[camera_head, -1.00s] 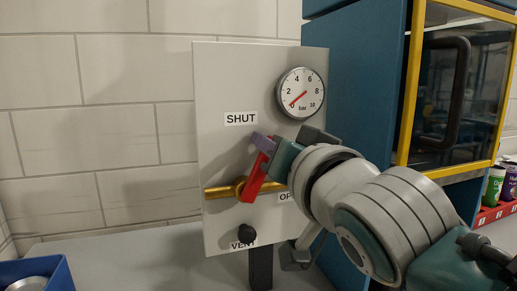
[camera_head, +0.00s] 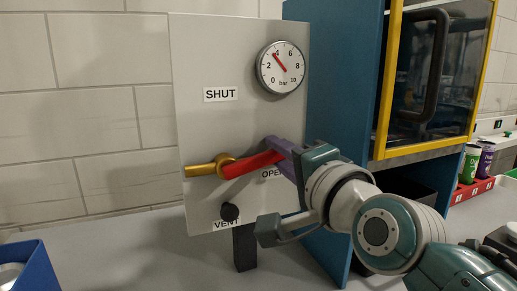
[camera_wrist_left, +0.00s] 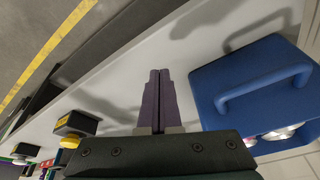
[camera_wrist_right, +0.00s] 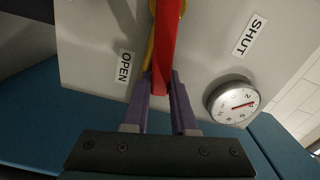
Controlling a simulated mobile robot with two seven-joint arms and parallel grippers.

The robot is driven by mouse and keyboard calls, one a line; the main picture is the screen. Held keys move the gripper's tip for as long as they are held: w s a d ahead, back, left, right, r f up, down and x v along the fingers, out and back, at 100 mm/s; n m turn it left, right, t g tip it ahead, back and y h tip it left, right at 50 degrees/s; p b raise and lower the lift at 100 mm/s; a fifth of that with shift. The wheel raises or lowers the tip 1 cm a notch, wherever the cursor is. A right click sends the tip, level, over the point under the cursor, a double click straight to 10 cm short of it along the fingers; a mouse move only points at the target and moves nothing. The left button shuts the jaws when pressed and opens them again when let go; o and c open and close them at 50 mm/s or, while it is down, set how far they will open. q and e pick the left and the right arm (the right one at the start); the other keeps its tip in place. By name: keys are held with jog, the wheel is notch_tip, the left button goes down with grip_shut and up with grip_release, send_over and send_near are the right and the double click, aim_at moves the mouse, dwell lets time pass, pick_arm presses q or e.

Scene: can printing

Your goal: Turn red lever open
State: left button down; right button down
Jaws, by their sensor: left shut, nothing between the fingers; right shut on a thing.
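The red lever (camera_head: 252,164) on the grey panel (camera_head: 200,60) points right and slightly up, toward the OPEN label (camera_head: 271,174). It pivots on a brass pipe (camera_head: 205,169). My right gripper (camera_head: 280,151) is shut on the lever's free end. The right wrist view shows the lever (camera_wrist_right: 164,50) between the two purple fingers (camera_wrist_right: 160,90). The gauge (camera_head: 281,67) needle points up-left, near 4. My left gripper (camera_wrist_left: 158,80) is shut and empty above the grey table, seen only in the left wrist view.
A black VENT knob (camera_head: 230,211) sits below the lever. A blue cabinet (camera_head: 335,90) with a yellow-framed door stands right of the panel. A blue crate (camera_head: 40,270) is at the lower left; it also shows in the left wrist view (camera_wrist_left: 235,75). A red tray (camera_head: 470,190) holds cans.

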pick_arm(q)
jog(key=shift+d+f+b, duration=0.1)
jog(key=shift+f+b, duration=0.45)
jog(key=shift+f, duration=0.15)
pick_arm(e)
jog(key=shift+d+f+m, duration=0.1)
jog(key=shift+f+m, duration=0.8)
jog(key=shift+m, duration=0.3)
jog(key=c, duration=0.7)
grip_release()
pick_arm(q)
jog(key=shift+r, duration=0.15)
jog(key=shift+r+p, duration=0.45)
jog(key=shift+p, duration=0.1)
pick_arm(e)
jog(key=v, duration=1)
